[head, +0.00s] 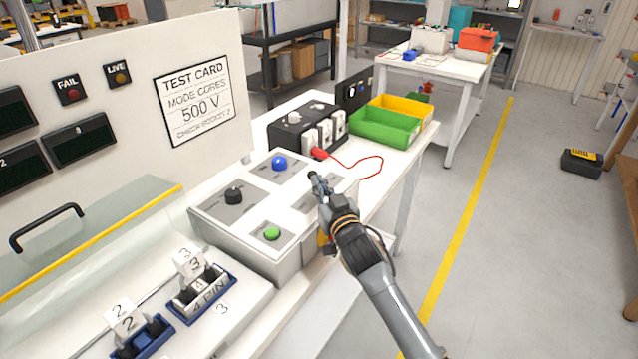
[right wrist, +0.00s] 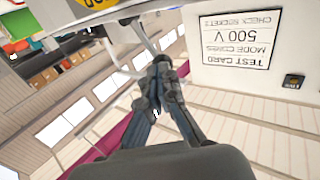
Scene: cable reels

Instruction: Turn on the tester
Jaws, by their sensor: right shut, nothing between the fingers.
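The tester's control box (head: 212,207) stands on the white bench in the head view. Its sloped top carries a black knob (head: 234,195), a blue domed button (head: 279,163) and a green button (head: 272,234). My right gripper (head: 318,178) is over the right part of the box top, right of the blue button. It is shut and empty. Its fingers hide part of the panel beneath. In the right wrist view the gripper (right wrist: 162,72) shows with closed fingers. My left gripper is not in view.
A test card panel (head: 193,101) with FAIL (head: 71,89) and LIVE (head: 118,75) lamps stands behind. A black unit with a red plug (head: 319,153) and cable, and green (head: 385,128) and yellow (head: 404,107) bins stand beyond the box. Blue connector holders (head: 201,295) lie in front.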

